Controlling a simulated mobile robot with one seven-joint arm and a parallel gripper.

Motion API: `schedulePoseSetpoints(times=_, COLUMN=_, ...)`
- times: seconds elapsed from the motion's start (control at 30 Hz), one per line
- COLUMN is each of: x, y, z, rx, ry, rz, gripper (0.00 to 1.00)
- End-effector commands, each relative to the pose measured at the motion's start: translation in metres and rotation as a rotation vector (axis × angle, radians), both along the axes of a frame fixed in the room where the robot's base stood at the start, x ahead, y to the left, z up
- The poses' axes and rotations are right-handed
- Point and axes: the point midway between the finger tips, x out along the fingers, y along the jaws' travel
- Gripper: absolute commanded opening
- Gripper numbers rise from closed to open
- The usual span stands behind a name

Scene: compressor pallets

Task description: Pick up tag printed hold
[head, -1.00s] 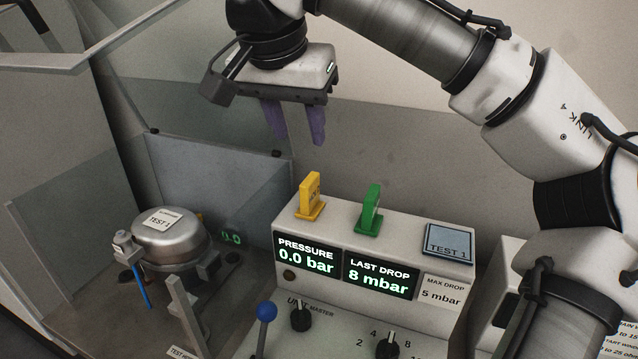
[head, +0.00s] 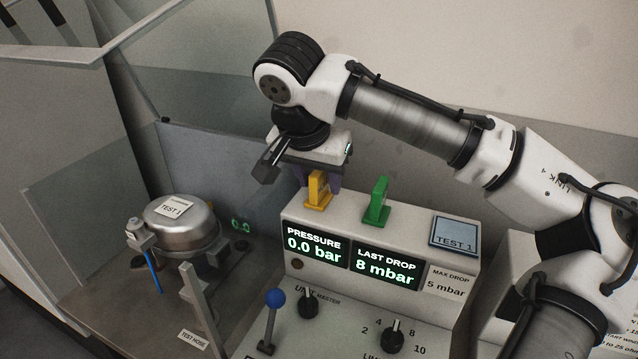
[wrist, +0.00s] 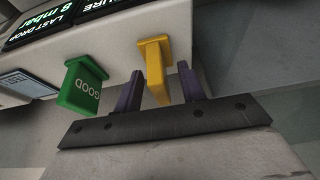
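The yellow tag (head: 318,190) stands upright in its foot on top of the test console, left of the green tag (head: 377,200). Its print is too small to read in the head view. In the wrist view the green tag (wrist: 82,86) reads GOOD, and no print shows on the yellow tag (wrist: 154,62). My gripper (head: 322,180) is low at the yellow tag, its purple fingers partly hidden behind it. In the wrist view my gripper (wrist: 161,90) is open, with one finger on each side of the yellow tag's upper end and gaps showing.
The console (head: 300,222) has lit pressure displays, knobs and a blue-ball lever (head: 274,298). A TEST 1 pad (head: 455,236) lies on its top at right. A metal compressor (head: 181,228) stands at left behind clear panels (head: 85,215).

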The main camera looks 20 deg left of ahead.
Motion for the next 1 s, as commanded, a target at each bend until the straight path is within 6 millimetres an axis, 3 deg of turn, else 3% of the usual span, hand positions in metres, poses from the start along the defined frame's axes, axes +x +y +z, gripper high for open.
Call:
schedulePoseSetpoints(times=0.23, x=0.0009, y=0.0, z=-0.0023, rx=0.001, ry=0.0, rz=0.0, gripper=0.4)
schedulePoseSetpoints(times=0.57, x=0.0008, y=0.0, z=-0.002, rx=0.001, ry=0.0, rz=0.0, gripper=0.0)
schedulePoseSetpoints(times=1.0, x=0.0013, y=0.0002, z=0.0054, rx=0.0, ry=-0.001, rz=-0.001, gripper=0.0)
